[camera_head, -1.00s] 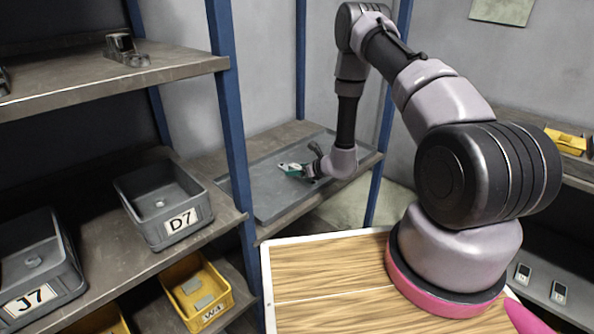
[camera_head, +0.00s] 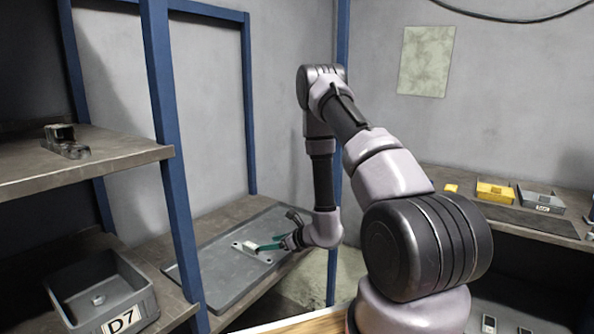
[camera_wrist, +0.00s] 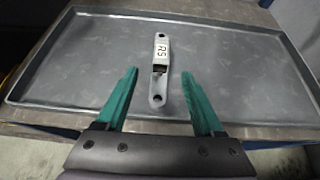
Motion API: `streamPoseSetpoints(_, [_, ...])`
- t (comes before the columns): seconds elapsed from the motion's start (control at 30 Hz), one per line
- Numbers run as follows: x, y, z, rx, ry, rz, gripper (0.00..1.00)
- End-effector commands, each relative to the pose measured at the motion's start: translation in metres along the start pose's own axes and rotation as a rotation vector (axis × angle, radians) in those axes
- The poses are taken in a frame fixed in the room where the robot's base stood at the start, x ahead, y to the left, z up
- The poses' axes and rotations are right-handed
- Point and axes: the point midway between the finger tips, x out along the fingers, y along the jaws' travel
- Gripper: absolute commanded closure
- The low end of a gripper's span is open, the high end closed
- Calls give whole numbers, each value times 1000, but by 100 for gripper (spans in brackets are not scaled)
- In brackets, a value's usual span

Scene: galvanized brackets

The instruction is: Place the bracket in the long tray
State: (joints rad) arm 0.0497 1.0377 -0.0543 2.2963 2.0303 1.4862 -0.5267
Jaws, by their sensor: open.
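The bracket (camera_wrist: 161,56) is a light grey metal piece with a hole at each end and a white label reading R5. It lies in the long tray (camera_wrist: 250,90), a wide, shallow dark grey tray with a low rim. The bracket also shows in the head view (camera_head: 250,248), in the tray (camera_head: 215,268) on the shelf. My gripper (camera_wrist: 160,73) is open, with its green fingers on either side of the bracket's near end and a gap on each side. In the head view my gripper (camera_head: 272,245) partly covers the bracket's near end.
A grey bin labelled D7 (camera_head: 105,300) stands on the shelf at left, with another bracket-like part (camera_head: 65,143) on the shelf above. A blue post (camera_head: 172,150) rises left of the tray. Much of the tray floor is clear. Yellow and grey bins stand on the right shelf.

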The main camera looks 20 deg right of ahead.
Motion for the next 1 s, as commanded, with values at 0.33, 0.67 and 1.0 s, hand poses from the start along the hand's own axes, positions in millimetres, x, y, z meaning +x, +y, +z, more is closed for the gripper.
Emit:
streamPoseSetpoints(0.33, [-51, 58, 157, -320, -154, 310, 31])
streamPoseSetpoints(0.67, [-170, 134, 252, -876, -163, 593, 31])
streamPoseSetpoints(1.0, [-296, 159, 266, -1535, 38, 652, 31])
